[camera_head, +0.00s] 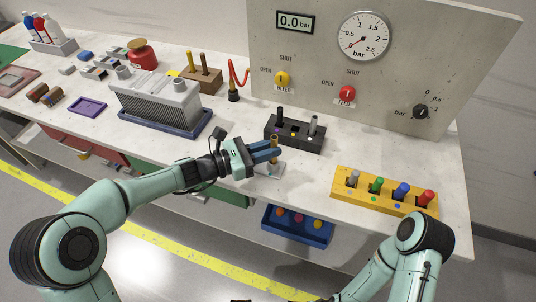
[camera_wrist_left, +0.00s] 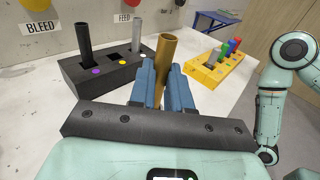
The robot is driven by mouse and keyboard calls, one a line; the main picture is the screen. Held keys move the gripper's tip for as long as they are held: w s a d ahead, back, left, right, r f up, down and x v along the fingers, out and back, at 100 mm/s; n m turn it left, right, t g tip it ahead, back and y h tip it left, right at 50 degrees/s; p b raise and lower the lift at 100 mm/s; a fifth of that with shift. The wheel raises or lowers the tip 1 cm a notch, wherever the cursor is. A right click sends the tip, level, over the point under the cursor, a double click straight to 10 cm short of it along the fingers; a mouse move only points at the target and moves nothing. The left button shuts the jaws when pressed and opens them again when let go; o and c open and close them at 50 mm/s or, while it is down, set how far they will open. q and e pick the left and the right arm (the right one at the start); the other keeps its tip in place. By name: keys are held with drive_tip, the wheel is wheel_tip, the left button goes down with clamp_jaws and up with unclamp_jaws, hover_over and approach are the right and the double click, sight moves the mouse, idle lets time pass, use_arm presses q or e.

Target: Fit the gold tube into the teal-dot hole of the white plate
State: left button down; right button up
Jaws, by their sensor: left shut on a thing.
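My left gripper (camera_head: 268,151) has blue fingers and is shut on the gold tube (camera_head: 274,141). The tube stands roughly upright, its open top above the fingers. In the left wrist view the tube (camera_wrist_left: 166,48) shows between the fingers (camera_wrist_left: 160,85). The small white plate (camera_head: 266,170) lies on the bench just under the gripper and is partly covered by it. A small teal spot shows near the plate's front. I cannot tell whether the tube's lower end is in a hole or above it. My right gripper is outside both views.
Behind the gripper stands a black block (camera_head: 294,135) with a black and a grey peg. To the right is a yellow block (camera_head: 384,192) with several coloured pegs. A blue bin (camera_head: 297,227) is below the bench edge. A gauge panel (camera_head: 385,65) rises behind.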

use_arm(q)
drive_tip(key=shift+f, duration=1)
drive_tip(key=shift+f, duration=0.15)
drive_tip(key=c, duration=1.1)
unclamp_jaws()
drive_tip(key=shift+r, duration=0.2)
drive_tip(key=v, duration=1.2)
